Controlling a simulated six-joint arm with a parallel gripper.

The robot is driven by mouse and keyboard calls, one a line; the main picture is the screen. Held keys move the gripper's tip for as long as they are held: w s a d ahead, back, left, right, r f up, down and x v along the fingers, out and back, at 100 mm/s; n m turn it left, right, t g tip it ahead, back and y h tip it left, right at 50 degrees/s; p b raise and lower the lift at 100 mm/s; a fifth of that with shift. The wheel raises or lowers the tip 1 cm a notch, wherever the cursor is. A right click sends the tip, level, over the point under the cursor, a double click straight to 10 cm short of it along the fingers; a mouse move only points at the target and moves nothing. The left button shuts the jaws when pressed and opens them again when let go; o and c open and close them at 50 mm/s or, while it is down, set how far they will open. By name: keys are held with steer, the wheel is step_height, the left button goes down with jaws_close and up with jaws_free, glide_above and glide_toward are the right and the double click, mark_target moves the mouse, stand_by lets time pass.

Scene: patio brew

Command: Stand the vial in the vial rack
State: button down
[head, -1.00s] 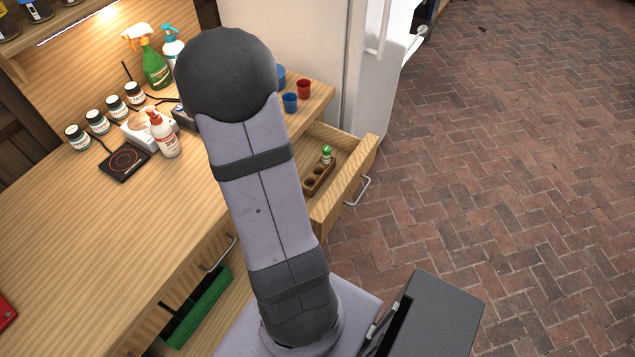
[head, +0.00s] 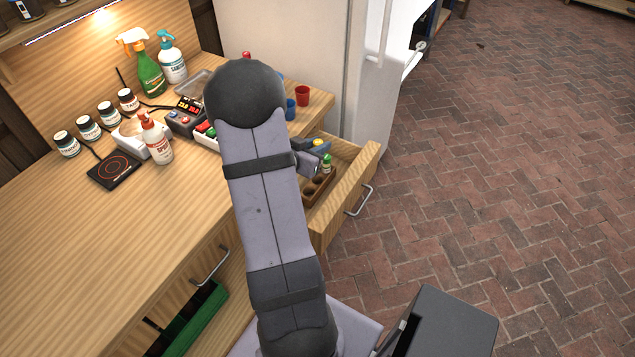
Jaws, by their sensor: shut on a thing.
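The vial rack (head: 317,189), a brown wooden block with round holes, sits in the open drawer at the right end of the counter. A small vial with a green cap (head: 326,163) stands upright at its far end. My gripper (head: 316,168) shows partly past the right side of my arm, over the rack and close to the capped vial's left. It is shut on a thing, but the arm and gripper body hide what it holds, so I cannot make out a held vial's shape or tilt.
The drawer front (head: 348,200) bounds the rack on the right. A blue cup (head: 290,109) and a red cup (head: 302,95) stand on the counter behind. Jars, a spray bottle (head: 154,138) and a hot plate (head: 114,170) are at left. The front counter is clear.

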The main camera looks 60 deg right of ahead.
mark_target(324, 166)
steer(key=shift+f, duration=2.7)
steer(key=shift+f, duration=0.1)
steer(key=shift+f, duration=2)
steer(key=shift+f, duration=0.15)
steer(key=c, duration=1.6)
jaws_free()
steer(key=shift+o, duration=0.2)
